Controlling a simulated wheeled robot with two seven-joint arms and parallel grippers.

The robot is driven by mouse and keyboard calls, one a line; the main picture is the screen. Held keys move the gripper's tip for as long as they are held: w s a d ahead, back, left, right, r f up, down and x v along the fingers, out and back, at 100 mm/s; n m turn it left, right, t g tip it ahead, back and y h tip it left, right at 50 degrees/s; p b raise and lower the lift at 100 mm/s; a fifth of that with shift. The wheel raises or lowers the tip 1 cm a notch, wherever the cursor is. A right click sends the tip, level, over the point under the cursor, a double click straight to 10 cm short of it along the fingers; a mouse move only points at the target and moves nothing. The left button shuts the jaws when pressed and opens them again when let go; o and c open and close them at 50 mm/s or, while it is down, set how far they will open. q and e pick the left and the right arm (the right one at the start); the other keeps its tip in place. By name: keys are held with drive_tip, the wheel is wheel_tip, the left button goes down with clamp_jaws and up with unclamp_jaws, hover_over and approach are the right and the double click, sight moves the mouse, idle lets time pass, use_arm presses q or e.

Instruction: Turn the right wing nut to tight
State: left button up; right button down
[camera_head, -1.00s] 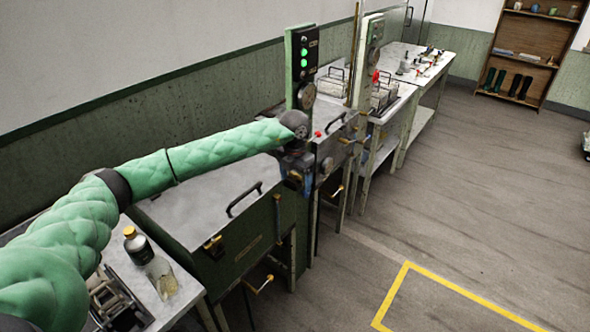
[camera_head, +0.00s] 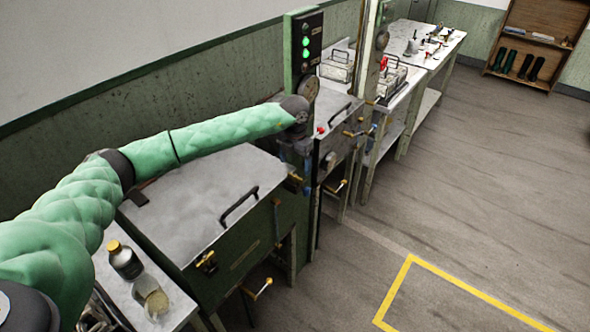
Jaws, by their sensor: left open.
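The near basin is a green cabinet with a flat grey metal lid (camera_head: 190,190) and a black handle (camera_head: 239,206). A brass wing nut (camera_head: 206,262) sits at the left of its front edge. Another brass wing nut (camera_head: 295,178) shows at the right end of that edge, small and partly hidden. My left arm reaches across above the lid. My left gripper (camera_head: 304,178) points down at the basin's right front corner, open, close beside the right wing nut. I cannot tell whether it touches it. My right gripper is not in view.
A control post with green lights (camera_head: 304,45) stands just behind my left gripper. A second basin (camera_head: 338,108) with brass fittings adjoins on the right. A dark bottle (camera_head: 125,262) and a glass jar (camera_head: 152,299) stand on the near bench. The floor at right is clear.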

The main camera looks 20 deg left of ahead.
sight(295, 175)
use_arm(q)
drive_tip(key=f, duration=0.1)
drive_tip(key=f+p, duration=0.1)
drive_tip(key=f, duration=0.1)
drive_tip(key=shift+w+a+f, duration=0.1)
drive_tip(key=shift+w+f, duration=0.05)
drive_tip(key=shift+w, duration=0.15)
drive_tip(key=shift+f+p, duration=0.45)
drive_tip(key=shift+p, duration=0.1)
drive_tip(key=shift+s+f, duration=0.15)
drive_tip(key=shift+f, duration=0.55)
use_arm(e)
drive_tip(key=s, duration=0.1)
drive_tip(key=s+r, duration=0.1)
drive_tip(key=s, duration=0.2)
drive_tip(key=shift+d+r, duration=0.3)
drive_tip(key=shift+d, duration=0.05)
use_arm(q)
drive_tip(key=shift+f, duration=0.1)
drive_tip(key=c, duration=1)
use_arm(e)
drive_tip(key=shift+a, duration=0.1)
